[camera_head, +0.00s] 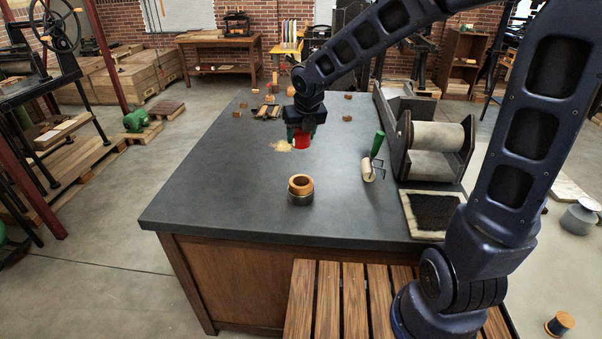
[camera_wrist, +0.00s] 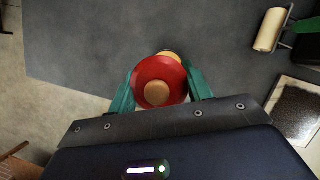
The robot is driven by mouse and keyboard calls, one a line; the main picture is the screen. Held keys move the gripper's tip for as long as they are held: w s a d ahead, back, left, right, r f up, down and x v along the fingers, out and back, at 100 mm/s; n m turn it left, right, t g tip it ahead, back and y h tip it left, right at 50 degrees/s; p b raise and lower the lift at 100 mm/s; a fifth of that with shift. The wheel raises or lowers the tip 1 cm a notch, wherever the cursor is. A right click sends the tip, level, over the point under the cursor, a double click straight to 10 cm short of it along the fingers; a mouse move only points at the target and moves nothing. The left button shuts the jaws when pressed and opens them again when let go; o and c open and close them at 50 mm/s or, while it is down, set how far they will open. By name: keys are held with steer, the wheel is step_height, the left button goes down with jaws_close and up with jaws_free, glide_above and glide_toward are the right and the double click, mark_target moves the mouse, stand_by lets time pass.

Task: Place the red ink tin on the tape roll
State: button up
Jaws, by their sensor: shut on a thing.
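My gripper (camera_head: 302,127) is shut on the red ink tin (camera_head: 302,141), its green fingers on either side of it. In the wrist view the tin (camera_wrist: 146,72) shows a round red face with a tan disc in its middle. The orange-brown tape roll (camera_head: 301,181) sits on a dark round base near the front of the table, with its hole facing up. The tin is held in the air above it, apart from it. In the wrist view an orange edge of the roll (camera_wrist: 173,55) peeks out behind the tin; the rest is hidden.
A roller with a green handle (camera_head: 369,170) lies to the right on the dark table (camera_head: 220,190). An inked slab (camera_head: 432,213) and a press with a pale cylinder (camera_head: 436,136) stand farther right. Small blocks lie at the back. The table left of the roll is clear.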

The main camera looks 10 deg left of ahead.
step_height(320, 180, down, 13)
steer(key=shift+f, duration=0.2)
stand_by(0.5)
steer(key=shift+f, duration=0.15)
steer(key=o, duration=1.1)
steer(key=shift+o, duration=0.2)
steer(key=shift+r, duration=0.4)
steer(key=v, duration=1.1)
steer(key=shift+s+r, duration=0.2)
steer(key=shift+r, duration=0.05)
